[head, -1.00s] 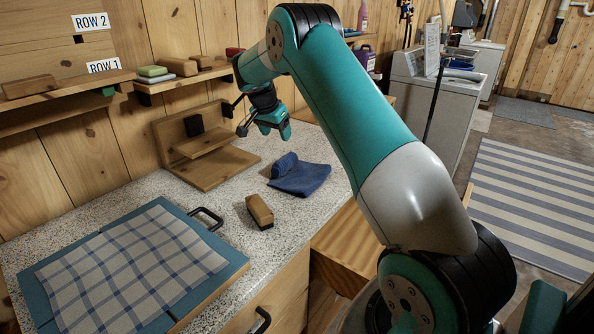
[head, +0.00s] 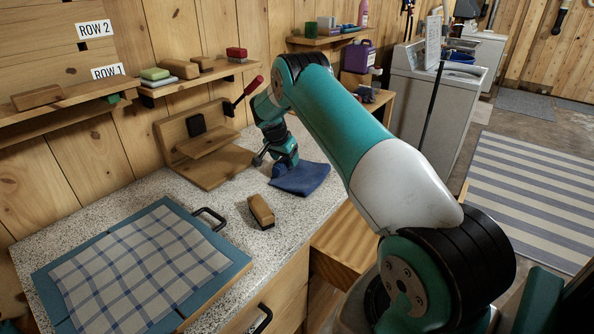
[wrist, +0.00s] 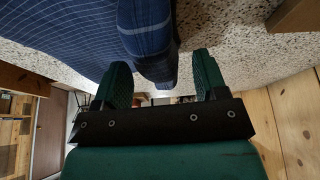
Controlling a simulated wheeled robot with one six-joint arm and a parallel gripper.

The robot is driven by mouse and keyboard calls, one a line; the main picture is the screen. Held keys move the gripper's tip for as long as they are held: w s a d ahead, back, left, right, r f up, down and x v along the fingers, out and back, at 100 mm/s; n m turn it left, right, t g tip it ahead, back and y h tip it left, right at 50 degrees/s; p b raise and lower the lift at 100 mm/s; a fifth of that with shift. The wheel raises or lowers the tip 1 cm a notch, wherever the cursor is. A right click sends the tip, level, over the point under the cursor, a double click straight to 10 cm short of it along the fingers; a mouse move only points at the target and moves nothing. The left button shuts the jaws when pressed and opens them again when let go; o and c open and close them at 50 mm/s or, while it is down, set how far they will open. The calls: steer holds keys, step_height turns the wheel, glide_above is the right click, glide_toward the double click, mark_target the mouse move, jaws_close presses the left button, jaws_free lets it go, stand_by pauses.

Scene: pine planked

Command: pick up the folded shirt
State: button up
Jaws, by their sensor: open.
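The folded shirt, a dark blue cloth (head: 303,180), lies on the speckled counter right of the middle in the head view. In the wrist view the blue checked cloth (wrist: 75,30) fills the upper left, and a thick raised fold of it (wrist: 150,45) reaches down toward the space between my fingers. My gripper (head: 272,160) is low over the counter at the shirt's far left end. In the wrist view my gripper (wrist: 163,78) has its two green fingers apart, one on each side of the fold. I cannot tell whether they touch it.
A wooden brush-like block (head: 261,211) lies on the counter in front of the shirt. A wooden stand (head: 215,165) is behind to the left. A blue board (head: 240,262) with a checked cloth lies at the left. Wall shelves (head: 190,78) hold small blocks. Counter between block and stand is free.

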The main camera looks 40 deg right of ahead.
steer(key=shift+c, duration=0.2)
steer(key=c, duration=1.1)
steer(key=shift+r, duration=0.15)
